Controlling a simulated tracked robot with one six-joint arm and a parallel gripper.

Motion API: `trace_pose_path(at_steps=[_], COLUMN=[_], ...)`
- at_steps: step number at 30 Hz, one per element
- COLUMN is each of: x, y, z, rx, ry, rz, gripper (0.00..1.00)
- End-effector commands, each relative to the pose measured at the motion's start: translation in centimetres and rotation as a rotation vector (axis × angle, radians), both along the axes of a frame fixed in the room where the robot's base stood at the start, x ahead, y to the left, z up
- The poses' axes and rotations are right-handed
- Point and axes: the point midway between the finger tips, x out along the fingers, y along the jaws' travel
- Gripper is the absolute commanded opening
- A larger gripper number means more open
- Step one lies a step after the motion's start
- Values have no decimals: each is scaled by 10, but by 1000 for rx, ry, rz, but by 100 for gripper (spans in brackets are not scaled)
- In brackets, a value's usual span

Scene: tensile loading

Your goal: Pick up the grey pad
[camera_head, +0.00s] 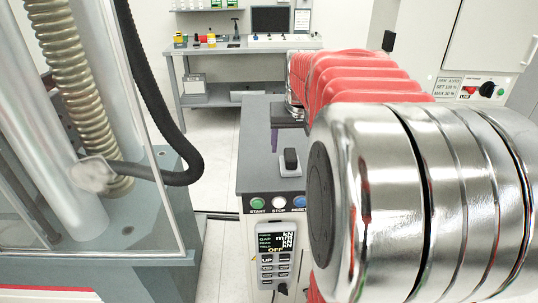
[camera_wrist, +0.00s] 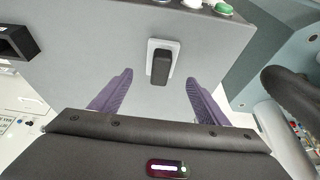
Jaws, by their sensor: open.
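The grey pad (camera_wrist: 160,68) appears as a small dark grey block on a light square plate (camera_wrist: 176,46), on top of the grey cabinet (camera_wrist: 90,40). In the head view the pad (camera_head: 290,158) stands near the front edge of the cabinet top. My gripper (camera_wrist: 159,76) is open, with its two purple fingers apart on either side of the pad in the wrist view. Nothing shows between the fingers touching them. In the head view a purple part of my gripper (camera_head: 290,138) shows behind the pad; my red and chrome arm hides the rest.
Green, white and blue buttons (camera_head: 279,203) line the cabinet front above a display panel (camera_head: 275,250). A machine with a clear shield (camera_head: 140,120) and a black hose (camera_head: 150,90) stands at left. A bench (camera_head: 225,95) stands at the back. Open floor (camera_head: 212,150) lies between.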

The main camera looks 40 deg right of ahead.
Motion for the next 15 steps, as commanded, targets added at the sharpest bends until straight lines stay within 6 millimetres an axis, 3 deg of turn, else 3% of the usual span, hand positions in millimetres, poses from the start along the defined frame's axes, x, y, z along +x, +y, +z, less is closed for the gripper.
trace_pose_path(at_steps=[5, 15], x=[5, 6], y=[-3, -4], z=[-16, -18], rx=[1, 0], ry=[2, 0], rz=[0, 0], gripper=[69, 69])
